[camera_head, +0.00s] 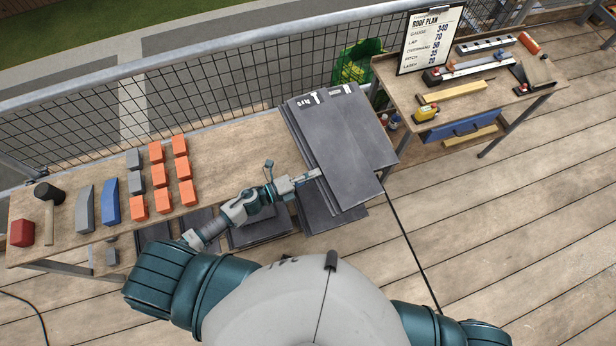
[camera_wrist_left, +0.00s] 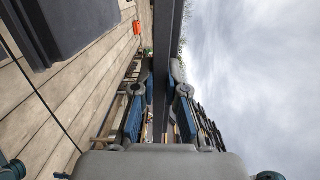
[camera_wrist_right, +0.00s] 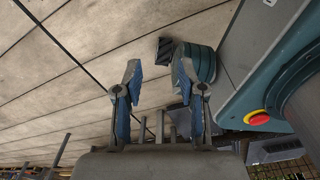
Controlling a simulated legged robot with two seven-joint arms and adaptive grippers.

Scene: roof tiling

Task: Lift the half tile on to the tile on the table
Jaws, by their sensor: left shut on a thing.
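My left gripper (camera_head: 312,176) is shut on the near left edge of a dark grey slate tile (camera_head: 335,150) at the right end of the table. In the left wrist view the slate (camera_wrist_left: 163,70) runs edge-on between the fingers (camera_wrist_left: 160,105). Another dark slate (camera_head: 388,155) shows at its right edge; the two overlap in the picture, and I cannot tell whether they touch or which is the half tile. White marks show near the far edge. My right gripper (camera_wrist_right: 150,85) is open and empty in the right wrist view; its fingers do not show in the head view.
More dark slates (camera_head: 318,217) lie lower, near the table's front. Orange blocks (camera_head: 160,175), a blue piece (camera_head: 110,200), a mallet (camera_head: 48,195) and a red block (camera_head: 21,233) occupy the left of the wooden table (camera_head: 235,145). A tool bench (camera_head: 545,80) stands at right. A mesh railing runs behind.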

